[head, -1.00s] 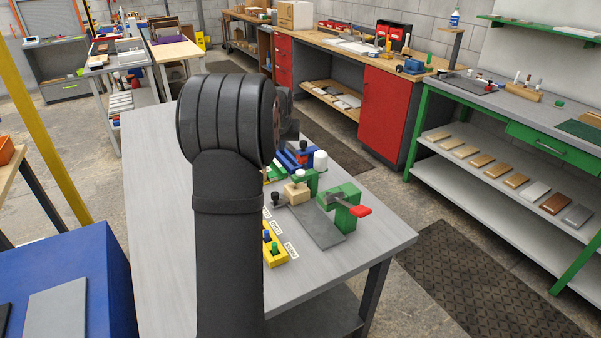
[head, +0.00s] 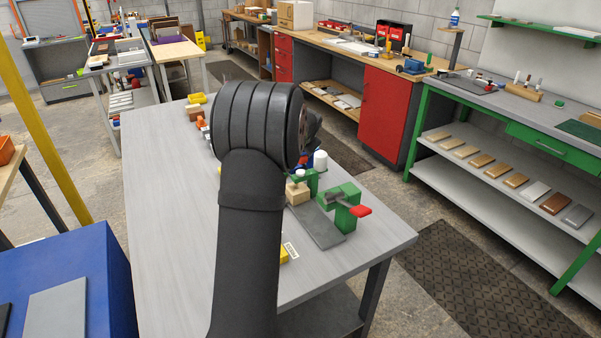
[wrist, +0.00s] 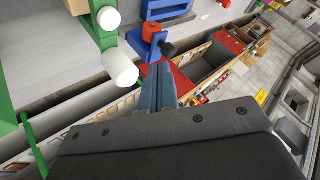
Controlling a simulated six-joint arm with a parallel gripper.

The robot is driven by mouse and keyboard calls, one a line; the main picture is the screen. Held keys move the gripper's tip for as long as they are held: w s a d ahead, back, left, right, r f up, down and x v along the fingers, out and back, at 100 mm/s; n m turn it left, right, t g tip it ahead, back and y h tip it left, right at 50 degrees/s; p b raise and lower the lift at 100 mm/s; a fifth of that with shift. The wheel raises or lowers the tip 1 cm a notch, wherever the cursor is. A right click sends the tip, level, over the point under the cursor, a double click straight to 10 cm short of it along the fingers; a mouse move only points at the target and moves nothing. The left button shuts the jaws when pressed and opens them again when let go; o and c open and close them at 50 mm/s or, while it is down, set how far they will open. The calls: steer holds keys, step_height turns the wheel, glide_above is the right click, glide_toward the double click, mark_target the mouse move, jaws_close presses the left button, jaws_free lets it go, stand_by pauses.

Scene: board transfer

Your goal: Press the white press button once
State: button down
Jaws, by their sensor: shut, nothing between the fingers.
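The white press button (head: 320,160) shows in the head view as a white upright cylinder by a green fixture (head: 308,180), just right of my arm. In the wrist view a white cylinder (wrist: 121,72) stands close on the left, beside green parts, and I take it for the button. My gripper (wrist: 160,72) is shut and empty, its fingertips a little right of that cylinder in the picture. I see no contact, but the height gap cannot be judged. In the head view my own arm hides the fingers.
A green clamp (head: 341,205) with a red handle stands at the right on the grey table (head: 170,220). A cream block (head: 297,193) sits beside it. The wrist view shows a blue fixture (wrist: 150,32) with a red top near my fingers. The table's left side is clear.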

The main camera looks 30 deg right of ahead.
mark_target(301, 174)
steer(key=shift+f, duration=3.85)
steer(key=shift+f, duration=0.4)
steer(key=shift+f, duration=0.55)
steer(key=shift+r, duration=0.95)
steer(key=shift+r, duration=2.5)
steer(key=shift+f, duration=0.15)
